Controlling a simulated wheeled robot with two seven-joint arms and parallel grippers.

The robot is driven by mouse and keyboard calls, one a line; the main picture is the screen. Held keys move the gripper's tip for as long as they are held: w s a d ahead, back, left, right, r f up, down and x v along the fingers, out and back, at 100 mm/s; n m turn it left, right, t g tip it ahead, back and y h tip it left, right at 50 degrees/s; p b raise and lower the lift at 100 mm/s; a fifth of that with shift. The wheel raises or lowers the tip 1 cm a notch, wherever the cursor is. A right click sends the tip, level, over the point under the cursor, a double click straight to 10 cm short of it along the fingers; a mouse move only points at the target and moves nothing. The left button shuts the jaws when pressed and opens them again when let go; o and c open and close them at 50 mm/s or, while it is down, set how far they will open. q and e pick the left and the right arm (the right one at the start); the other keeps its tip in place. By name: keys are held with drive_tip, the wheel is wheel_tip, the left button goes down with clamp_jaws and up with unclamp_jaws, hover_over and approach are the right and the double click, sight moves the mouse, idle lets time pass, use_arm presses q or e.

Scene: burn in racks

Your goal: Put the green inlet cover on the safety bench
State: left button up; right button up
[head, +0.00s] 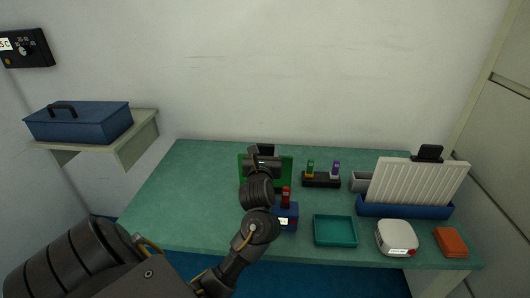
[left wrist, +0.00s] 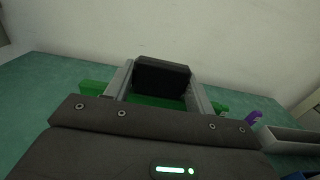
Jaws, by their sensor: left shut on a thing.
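The green inlet cover (head: 286,174) is over the back middle of the green-topped bench (head: 190,200), largely hidden behind my left gripper. Its black handle (head: 266,148) shows just above the gripper. My left gripper (head: 263,163) is shut on the cover by this handle. In the left wrist view the black handle (left wrist: 162,77) sits between the two grey fingers, with green parts of the cover (left wrist: 155,101) below it and at both sides. I cannot tell whether the cover touches the bench top. My right gripper is not in view.
Right of the cover stands a black holder (head: 321,180) with green and purple pieces. A blue device (head: 288,216) with a red piece, a teal tray (head: 335,231), a white ribbed panel (head: 415,183), a white device (head: 397,238) and an orange box (head: 451,242) follow. The bench's left is clear.

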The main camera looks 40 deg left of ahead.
use_arm(q)
drive_tip(key=shift+r, duration=0.1)
drive_tip(key=shift+f, duration=0.2)
drive_tip(key=o, duration=1.6)
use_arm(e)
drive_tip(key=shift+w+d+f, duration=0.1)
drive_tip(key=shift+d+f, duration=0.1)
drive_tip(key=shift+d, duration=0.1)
use_arm(q)
drive_tip(key=shift+o, duration=0.2)
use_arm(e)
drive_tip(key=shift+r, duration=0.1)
use_arm(q)
drive_tip(key=shift+r, duration=0.3)
drive_tip(key=b+v, duration=0.1)
drive_tip(key=v, duration=1.1)
drive_tip(key=shift+f, duration=0.15)
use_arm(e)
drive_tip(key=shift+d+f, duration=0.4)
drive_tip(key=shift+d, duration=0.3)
